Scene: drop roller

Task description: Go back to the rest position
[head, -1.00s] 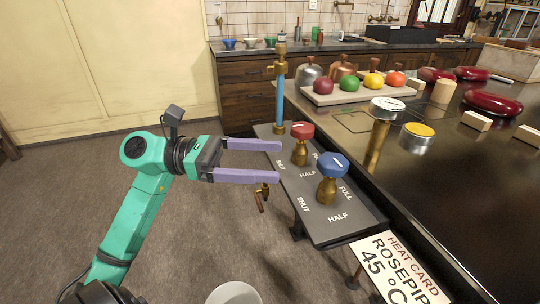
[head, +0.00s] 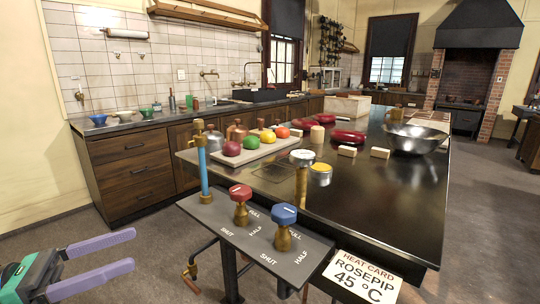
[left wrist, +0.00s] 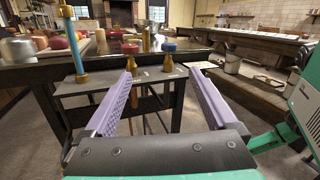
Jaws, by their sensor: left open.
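My left gripper (head: 108,262) is at the lower left of the head view, open and empty, with its purple fingers apart. In the left wrist view its open fingers (left wrist: 161,92) point toward the valve panel, with nothing between them. The grey valve panel (head: 247,251) is to the right of the gripper and apart from it. On it stand a red-topped valve (head: 240,193), a blue-topped valve (head: 284,215) and a blue tube with brass ends (head: 202,165). My right gripper is in neither current view.
The dark table (head: 360,200) holds a tray (head: 255,152) of coloured round-topped things, a metal bowl (head: 412,138) and wooden blocks (head: 347,151). A heat card (head: 360,278) reads ROSEPIP 45 °C. Open floor (head: 60,250) lies around my left gripper.

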